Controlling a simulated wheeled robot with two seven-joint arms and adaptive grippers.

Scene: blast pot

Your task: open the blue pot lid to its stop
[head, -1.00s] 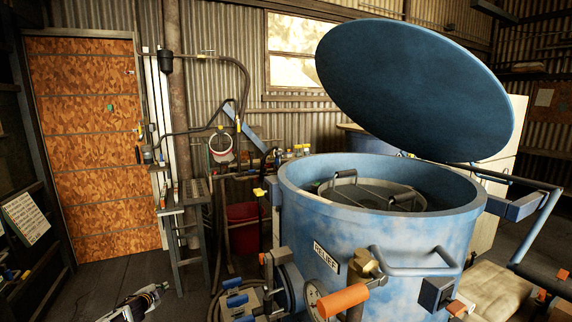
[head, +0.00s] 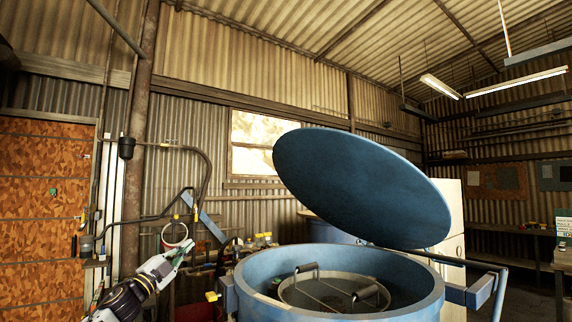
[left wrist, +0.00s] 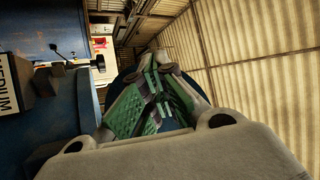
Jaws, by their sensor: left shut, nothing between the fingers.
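The blue pot (head: 340,290) stands at the lower right of the head view, with its round blue lid (head: 362,186) raised and tilted well above the opening, hinged at the right rear. Inside the pot a round inner cover with two dark handles (head: 335,292) shows. My left gripper (head: 178,252) is left of the pot, apart from both pot and lid. Its green-padded fingers are shut and empty; they also show in the left wrist view (left wrist: 158,98). My right gripper is not in view.
An orange-brown patterned door (head: 42,215) is at the left. Hoses and pipes (head: 205,165) run along the corrugated wall behind my left gripper. A pale cabinet (head: 450,215) stands behind the lid. A shelf bench is at the far right.

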